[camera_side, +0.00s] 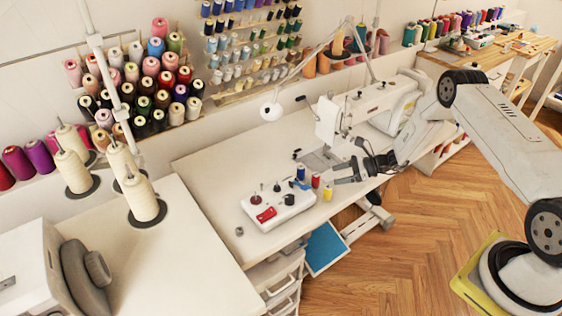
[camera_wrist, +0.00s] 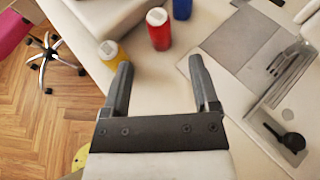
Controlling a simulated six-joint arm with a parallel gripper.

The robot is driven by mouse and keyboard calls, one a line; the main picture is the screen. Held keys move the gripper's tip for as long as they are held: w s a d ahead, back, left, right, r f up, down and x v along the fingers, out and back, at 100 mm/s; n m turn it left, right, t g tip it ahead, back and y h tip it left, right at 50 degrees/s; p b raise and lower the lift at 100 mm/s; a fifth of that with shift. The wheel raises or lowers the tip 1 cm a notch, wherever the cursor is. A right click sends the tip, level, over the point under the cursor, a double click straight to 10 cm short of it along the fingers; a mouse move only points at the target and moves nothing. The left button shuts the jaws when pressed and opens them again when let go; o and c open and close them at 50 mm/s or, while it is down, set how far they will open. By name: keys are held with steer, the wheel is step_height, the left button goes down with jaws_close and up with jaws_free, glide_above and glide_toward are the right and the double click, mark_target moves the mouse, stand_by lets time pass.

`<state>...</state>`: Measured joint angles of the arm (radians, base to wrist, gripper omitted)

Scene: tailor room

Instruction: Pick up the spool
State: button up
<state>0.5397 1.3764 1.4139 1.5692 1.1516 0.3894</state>
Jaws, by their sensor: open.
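Small thread spools stand on the white sewing table. A yellow spool (camera_side: 327,191) stands nearest the table's front edge, a red spool (camera_side: 315,180) beside it, and a blue spool (camera_side: 301,173) behind. In the wrist view, the yellow spool (camera_wrist: 111,53) is just beyond my left finger. The red spool (camera_wrist: 158,30) is ahead, between the lines of the fingers, and the blue spool (camera_wrist: 182,8) is farther, partly cut off by the top edge. My gripper (camera_side: 342,174) is open and empty, right of the spools; its two fingers also show in the wrist view (camera_wrist: 160,64).
A dark knob-like part (camera_wrist: 292,141) lies at the wrist view's right.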

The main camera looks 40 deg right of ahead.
mark_target(316, 180)
steer(key=shift+x, duration=1.3)
steer(key=shift+a, duration=0.1)
steer(key=shift+x, duration=2.55)
steer(key=shift+c, duration=0.2)
jaws_close()
